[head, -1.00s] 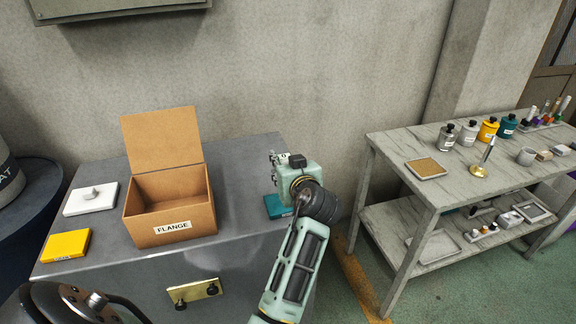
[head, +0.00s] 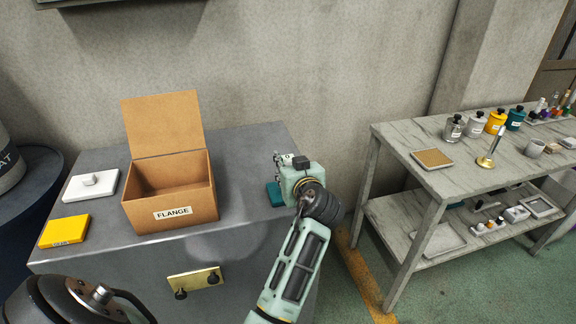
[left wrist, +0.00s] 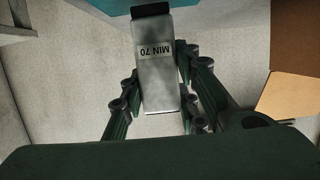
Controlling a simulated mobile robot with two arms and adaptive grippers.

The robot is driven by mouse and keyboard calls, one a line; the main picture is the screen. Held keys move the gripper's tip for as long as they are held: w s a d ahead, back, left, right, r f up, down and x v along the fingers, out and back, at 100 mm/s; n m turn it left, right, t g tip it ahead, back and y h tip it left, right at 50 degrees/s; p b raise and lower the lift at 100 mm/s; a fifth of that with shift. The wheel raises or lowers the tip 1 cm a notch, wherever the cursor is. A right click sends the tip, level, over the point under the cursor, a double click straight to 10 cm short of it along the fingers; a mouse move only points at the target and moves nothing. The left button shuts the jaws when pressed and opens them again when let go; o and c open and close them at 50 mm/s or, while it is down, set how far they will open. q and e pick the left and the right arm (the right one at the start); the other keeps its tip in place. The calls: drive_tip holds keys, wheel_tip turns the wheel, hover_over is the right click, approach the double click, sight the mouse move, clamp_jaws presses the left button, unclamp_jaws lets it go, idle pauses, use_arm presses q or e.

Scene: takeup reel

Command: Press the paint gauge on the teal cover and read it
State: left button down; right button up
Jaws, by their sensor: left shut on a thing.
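My left gripper (left wrist: 155,95) is shut on the paint gauge (left wrist: 155,75), a grey block with a black end and a label reading "MIN 70" upside down in the left wrist view. The teal cover (head: 274,195) lies on the grey bench right of the cardboard box. It also shows at the top of the left wrist view (left wrist: 185,8), behind the gauge's black end. I cannot tell whether they touch. In the head view the left gripper (head: 281,164) is over the cover and hides much of it. My right gripper is not in view.
An open cardboard box (head: 150,207) labelled FLANGE stands on the grey bench (head: 236,165). A white cover (head: 78,189) and a yellow cover (head: 62,231) lie left of it. A marble-topped table (head: 400,140) with bottles and trays stands right. A wall rises behind.

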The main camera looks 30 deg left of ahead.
use_arm(q)
drive_tip(key=shift+f+b, duration=0.5)
drive_tip(key=shift+f, duration=0.1)
idle(1.0)
drive_tip(key=shift+r+p, duration=2.6)
drive_tip(key=shift+r, duration=1.05)
drive_tip(key=shift+w, duration=0.1)
drive_tip(key=shift+d, duration=0.1)
